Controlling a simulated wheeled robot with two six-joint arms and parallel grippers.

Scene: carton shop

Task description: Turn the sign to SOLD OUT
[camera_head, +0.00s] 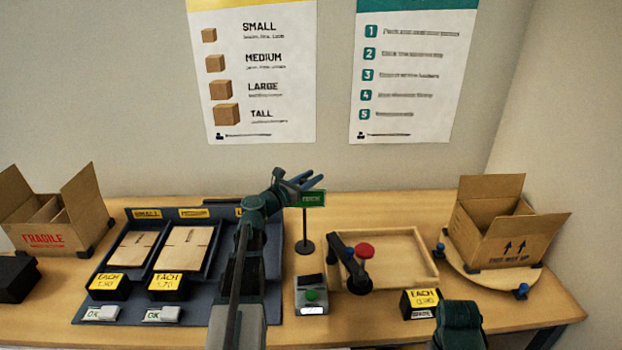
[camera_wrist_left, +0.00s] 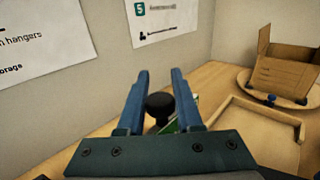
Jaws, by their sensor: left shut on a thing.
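The small green sign (camera_head: 312,198) stands on a thin black post with a round base near the middle of the table. Its lettering is too small to read for sure. My left gripper (camera_head: 311,181) is at the top of the sign. In the left wrist view, a round black knob (camera_wrist_left: 160,104) sits between the blue fingers of my left gripper (camera_wrist_left: 157,88), with part of the green sign (camera_wrist_left: 188,114) just beyond it. The left gripper is shut on this knob. My right gripper is out of view.
A wooden tray (camera_head: 418,250) lies right of the sign, with a red-knobbed dark lever (camera_head: 365,251) at its left. A device with a green button (camera_head: 311,295) stands in front of the sign. Open cartons stand far left (camera_head: 60,215) and right (camera_head: 495,235). A dark organizer (camera_head: 185,310) lies left.

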